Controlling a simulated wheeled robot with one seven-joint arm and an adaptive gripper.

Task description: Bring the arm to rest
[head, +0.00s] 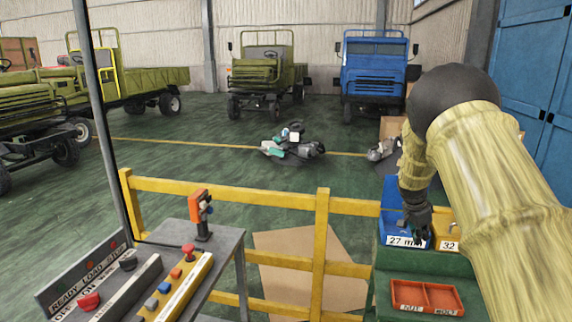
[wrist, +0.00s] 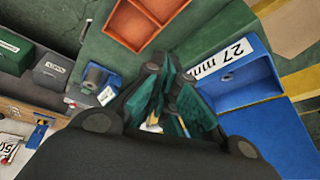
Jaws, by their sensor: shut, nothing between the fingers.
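My arm reaches in from the right of the head view, with a pale yellow sleeve and a dark joint. My gripper (head: 419,232) points down at the front of the blue bin (head: 390,222) labelled "27 m…". In the wrist view my gripper (wrist: 165,72) is dark with teal finger pads. The fingers are shut with nothing held. In that view the blue bin (wrist: 288,122) is right of the fingers, its "27 mm" label facing them. I cannot tell whether the fingers touch the bin.
A yellow bin (head: 452,243) stands beside the blue one on a green stand (head: 385,262). A red nut-and-bolt tray (head: 427,282) is in front. A yellow railing (head: 230,193) and a control desk (head: 225,245) lie left. Trucks stand beyond on open floor.

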